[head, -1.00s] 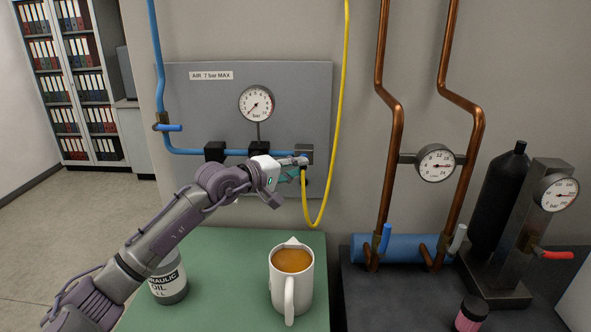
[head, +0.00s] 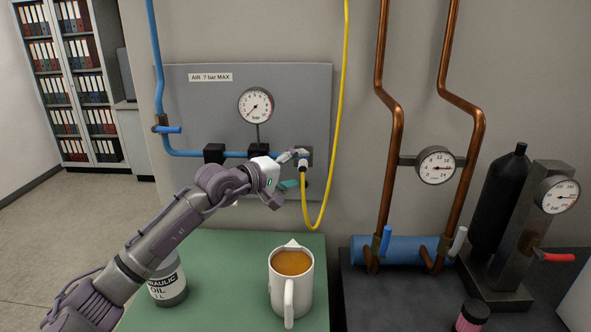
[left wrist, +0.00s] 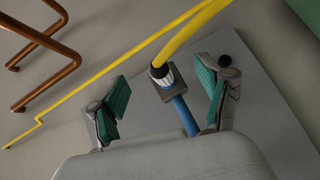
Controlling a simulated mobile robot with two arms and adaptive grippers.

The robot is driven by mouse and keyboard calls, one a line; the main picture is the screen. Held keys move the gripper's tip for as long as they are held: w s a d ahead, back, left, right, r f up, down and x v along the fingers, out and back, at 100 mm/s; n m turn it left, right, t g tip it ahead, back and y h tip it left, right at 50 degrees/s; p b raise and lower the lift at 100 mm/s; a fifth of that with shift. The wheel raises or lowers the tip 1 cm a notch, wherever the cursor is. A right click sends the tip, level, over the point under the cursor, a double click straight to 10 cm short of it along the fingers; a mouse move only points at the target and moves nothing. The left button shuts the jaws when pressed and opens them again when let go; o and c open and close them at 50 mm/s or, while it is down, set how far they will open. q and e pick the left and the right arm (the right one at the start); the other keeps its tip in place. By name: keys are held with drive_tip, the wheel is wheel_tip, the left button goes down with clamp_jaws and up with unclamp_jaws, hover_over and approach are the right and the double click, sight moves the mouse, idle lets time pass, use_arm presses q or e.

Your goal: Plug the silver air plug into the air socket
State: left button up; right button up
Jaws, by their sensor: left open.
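The silver air plug (head: 303,166) is on the end of the yellow hose (head: 338,120). It sits against the air socket block (head: 308,152) at the right end of the blue pipe. In the left wrist view the plug (left wrist: 163,75) meets the socket block (left wrist: 173,93), with no gap that I can see. How deep it sits cannot be told. My left gripper (head: 293,171) is open at the socket. Its two green-padded fingers (left wrist: 163,90) stand apart on either side of the plug, clear of it. My right gripper is not in view.
A grey panel (head: 215,110) carries a pressure gauge (head: 256,105) and the blue pipe (head: 185,152). On the green table (head: 225,255) stand a full mug (head: 300,290) and an oil can (head: 168,285). Copper pipes (head: 393,150) rise to the right.

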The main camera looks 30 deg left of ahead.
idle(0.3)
use_arm(q)
drive_tip(key=shift+b+v, duration=1.1)
drive_tip(key=shift+v, duration=0.4)
drive_tip(key=shift+b+v, duration=0.6)
drive_tip(key=shift+v, duration=0.4)
drive_tip(key=v, duration=1.2)
drive_tip(key=shift+f, duration=0.1)
